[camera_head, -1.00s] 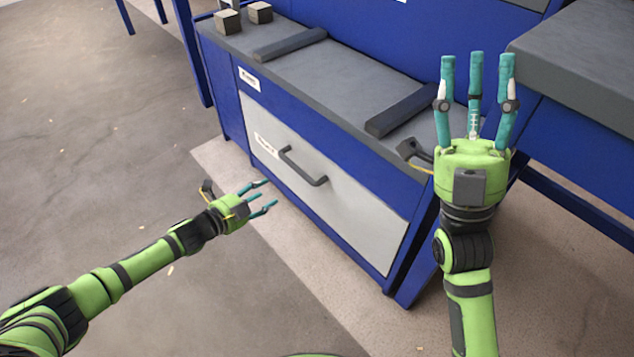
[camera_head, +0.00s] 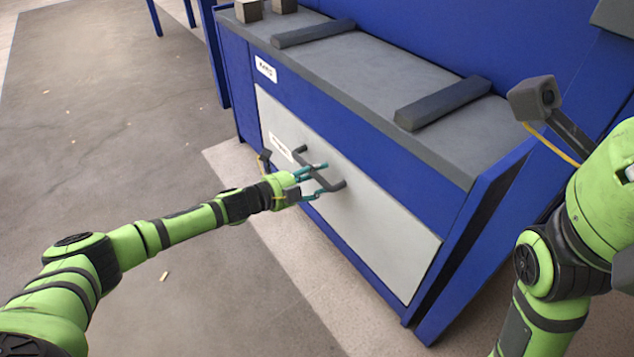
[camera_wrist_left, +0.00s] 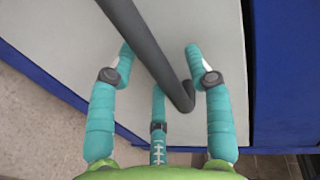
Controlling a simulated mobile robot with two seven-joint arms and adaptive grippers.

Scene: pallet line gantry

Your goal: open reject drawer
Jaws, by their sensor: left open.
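The reject drawer has a light grey front (camera_head: 385,232) in the blue cabinet and looks shut. Its dark bar handle (camera_head: 325,176) runs along the upper part of the front, beside a small white label (camera_head: 281,148). My left gripper (camera_head: 318,180) is open at the handle. In the left wrist view the handle (camera_wrist_left: 150,50) passes between the teal fingers of the gripper (camera_wrist_left: 160,75), with fingers on both sides; I cannot tell whether they touch it. My right arm (camera_head: 560,270) is at the right edge, and its fingers are out of view.
The cabinet's grey top (camera_head: 375,75) carries two dark bars (camera_head: 443,102) and small blocks (camera_head: 248,10) at the far left. A blue slanted side panel (camera_head: 480,240) stands right of the drawer.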

